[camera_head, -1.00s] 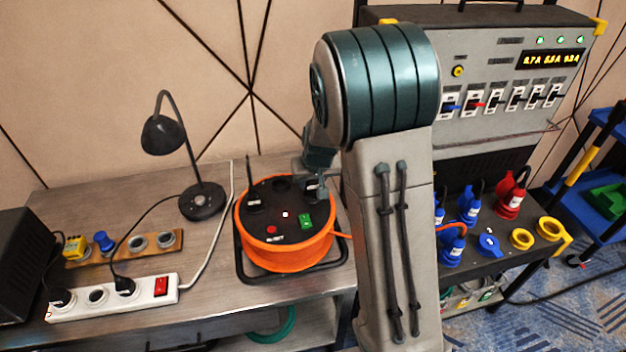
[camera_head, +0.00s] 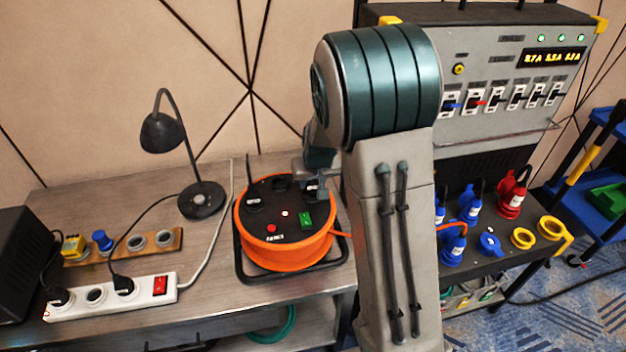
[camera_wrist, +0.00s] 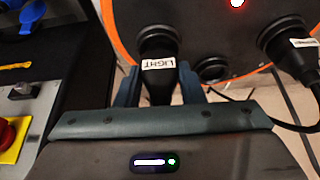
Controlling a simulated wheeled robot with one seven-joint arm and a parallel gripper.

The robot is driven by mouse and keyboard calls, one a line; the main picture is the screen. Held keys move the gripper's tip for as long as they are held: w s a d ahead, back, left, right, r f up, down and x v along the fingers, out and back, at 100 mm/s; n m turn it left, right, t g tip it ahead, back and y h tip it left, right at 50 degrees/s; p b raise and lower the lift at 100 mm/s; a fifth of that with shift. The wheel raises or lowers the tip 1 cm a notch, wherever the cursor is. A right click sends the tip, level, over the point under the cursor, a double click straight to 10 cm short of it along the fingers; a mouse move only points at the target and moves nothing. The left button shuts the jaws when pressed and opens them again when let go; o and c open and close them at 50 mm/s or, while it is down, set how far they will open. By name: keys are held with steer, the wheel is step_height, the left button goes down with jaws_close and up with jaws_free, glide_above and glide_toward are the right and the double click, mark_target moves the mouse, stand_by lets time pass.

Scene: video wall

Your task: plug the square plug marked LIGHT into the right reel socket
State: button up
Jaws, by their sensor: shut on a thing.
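The black plug (camera_wrist: 160,85) with the white LIGHT label is between the fingers of my gripper (camera_wrist: 160,92), which is shut on it. The orange reel (camera_head: 285,255) with its black top face stands on the bench. In the wrist view the plug's front end meets the right reel socket (camera_wrist: 157,33); how deep it sits I cannot tell. In the head view my gripper (camera_head: 314,190) is over the right side of the reel top, partly hidden by my arm. The middle reel socket (camera_wrist: 212,69) is empty, and another black plug (camera_wrist: 290,48) sits in the left one.
A white power strip (camera_head: 75,308) with a red switch and a desk lamp (camera_head: 203,198) stand left of the reel. A dark panel with blue plugs (camera_head: 469,208) and a red plug (camera_head: 511,196) is to the right. A cable lies near the left reel plug.

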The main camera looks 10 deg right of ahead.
steer(key=shift+f+b, duration=0.55)
steer(key=shift+f, duration=0.1)
steer(key=o, duration=1.6)
steer(key=shift+c, duration=0.2)
steer(key=shift+r, duration=0.2)
steer(key=shift+r+p, duration=2.1)
steer(key=shift+r, duration=0.75)
steer(key=shift+r, duration=0.1)
steer(key=s+r, duration=0.4)
steer(key=s, duration=0.5)
steer(key=s+r, duration=0.4)
steer(key=s, duration=0.5)
steer(key=s+r+g, duration=0.1)
steer(key=s+r, duration=0.3)
steer(key=s, duration=0.5)
steer(key=shift+s+r, duration=0.2)
steer(key=shift+r, duration=0.15)
